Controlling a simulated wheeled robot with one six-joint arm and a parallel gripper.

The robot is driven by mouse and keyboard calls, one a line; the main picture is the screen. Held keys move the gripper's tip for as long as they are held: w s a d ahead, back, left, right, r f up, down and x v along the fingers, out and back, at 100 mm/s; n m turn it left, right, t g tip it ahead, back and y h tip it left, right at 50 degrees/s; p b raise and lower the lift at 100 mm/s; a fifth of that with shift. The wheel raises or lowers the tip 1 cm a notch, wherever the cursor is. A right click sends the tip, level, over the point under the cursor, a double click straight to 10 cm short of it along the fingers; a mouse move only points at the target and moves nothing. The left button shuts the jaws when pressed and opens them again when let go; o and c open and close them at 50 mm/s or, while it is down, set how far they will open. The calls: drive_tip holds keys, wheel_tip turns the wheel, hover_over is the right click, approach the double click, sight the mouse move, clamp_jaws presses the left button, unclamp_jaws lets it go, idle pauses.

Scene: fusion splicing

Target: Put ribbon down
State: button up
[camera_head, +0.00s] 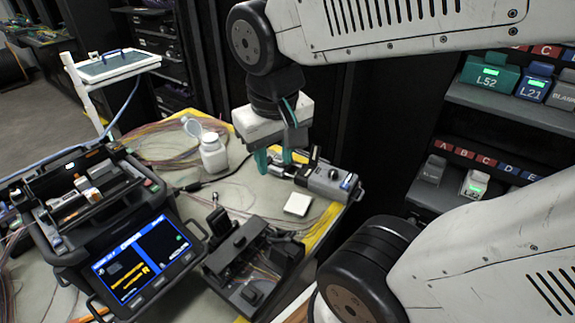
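My gripper (275,160) points down over the far right part of the worktable, just left of a grey handheld device (327,181). Its two green fingertips stand apart with a gap between them, and I make out nothing held there. I cannot pick out the ribbon for certain; thin fibre strands run over the table and into a black holder box (250,262) at the front. Whether the fingertips touch the device's left end is hard to tell.
A fusion splicer (110,225) with a lit screen fills the left. A white bottle (213,154) with its lid open, coiled cables (160,142) and a small white block (298,204) share the table (235,200). A labelled rack (510,104) stands at right.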

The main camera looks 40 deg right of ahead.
drive_tip(key=shift+n+y, duration=0.5)
drive_tip(key=shift+n, duration=0.4)
drive_tip(key=s, duration=0.1)
drive_tip(key=s+a, duration=0.1)
drive_tip(key=s, duration=0.1)
drive_tip(key=s+r, duration=0.1)
drive_tip(key=shift+s+a, duration=0.25)
drive_tip(key=shift+s, duration=0.15)
